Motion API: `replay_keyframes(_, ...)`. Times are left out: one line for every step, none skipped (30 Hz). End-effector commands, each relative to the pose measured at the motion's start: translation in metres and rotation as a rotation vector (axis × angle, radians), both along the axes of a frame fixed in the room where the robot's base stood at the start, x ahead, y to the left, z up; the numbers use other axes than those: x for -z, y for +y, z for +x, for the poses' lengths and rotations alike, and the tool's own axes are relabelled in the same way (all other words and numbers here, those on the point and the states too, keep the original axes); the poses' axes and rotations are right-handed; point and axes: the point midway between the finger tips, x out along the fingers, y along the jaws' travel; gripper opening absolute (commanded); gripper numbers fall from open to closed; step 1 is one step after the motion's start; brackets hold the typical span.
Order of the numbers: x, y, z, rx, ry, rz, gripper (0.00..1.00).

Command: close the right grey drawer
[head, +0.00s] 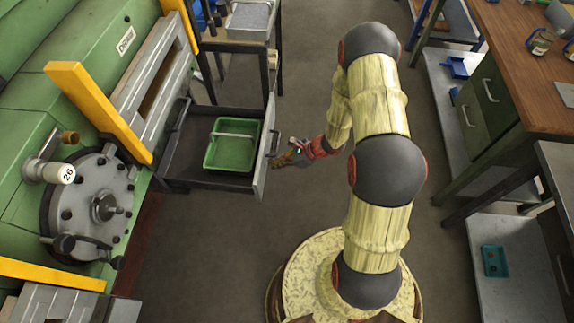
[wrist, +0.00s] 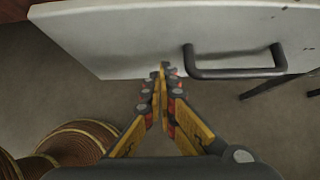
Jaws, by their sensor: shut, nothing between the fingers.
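The grey drawer (head: 262,165) stands pulled out, its dark inside open to view, with a green tray (head: 209,158) lying in it. Its pale grey front fills the top of the wrist view (wrist: 120,40). A black bar handle (wrist: 235,72) is on that front; it also shows in the head view (head: 274,143). My gripper (head: 281,160) is outside the drawer, just to the right of its front. In the wrist view my gripper (wrist: 163,70) has its fingertips together, empty, at the front's lower edge, left of the handle. I cannot tell whether they touch it.
A green machine (head: 70,110) with a round grey flange and yellow bars (head: 100,112) stands left of the drawer. A wooden-topped bench (head: 530,60) with green drawers (head: 485,100) stands at right.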

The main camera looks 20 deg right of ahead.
Motion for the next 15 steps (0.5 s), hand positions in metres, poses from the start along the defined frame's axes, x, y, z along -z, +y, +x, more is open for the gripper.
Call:
replay_keyframes(0.0007,0.0044,0.002,-0.002,0.001,0.0,0.0)
replay_keyframes(0.0005,0.0063,0.0032,-0.001,0.0,0.0,0.0)
replay_keyframes(0.0003,0.008,0.0043,-0.001,0.001,0.0,0.0)
replay_keyframes(0.0001,0.0089,0.0049,0.001,0.001,0.0,0.0)
replay_keyframes(0.0001,0.0097,0.0055,0.001,0.001,0.0,0.0)
replay_keyframes(-0.0001,0.0103,0.0058,0.001,0.001,0.0,0.0)
replay_keyframes(-0.0001,0.0106,0.006,0.001,0.001,0.0,0.0)
replay_keyframes(-0.0002,0.0108,0.0061,0.001,0.001,0.0,0.0)
replay_keyframes(-0.0003,0.0108,0.0061,0.001,0.001,0.001,0.0)
replay_keyframes(-0.0003,0.0108,0.0061,0.001,0.001,0.001,0.0)
replay_keyframes(-0.0004,0.0107,0.0061,0.001,0.001,0.001,0.0)
replay_keyframes(-0.0004,0.0107,0.0061,0.001,0.001,0.0,0.0)
replay_keyframes(-0.0004,0.0107,0.0061,0.001,0.001,0.0,0.0)
replay_keyframes(-0.0004,0.0107,0.0061,0.001,0.001,0.0,0.0)
replay_keyframes(-0.0004,0.0107,0.0061,0.001,0.001,0.0,0.0)
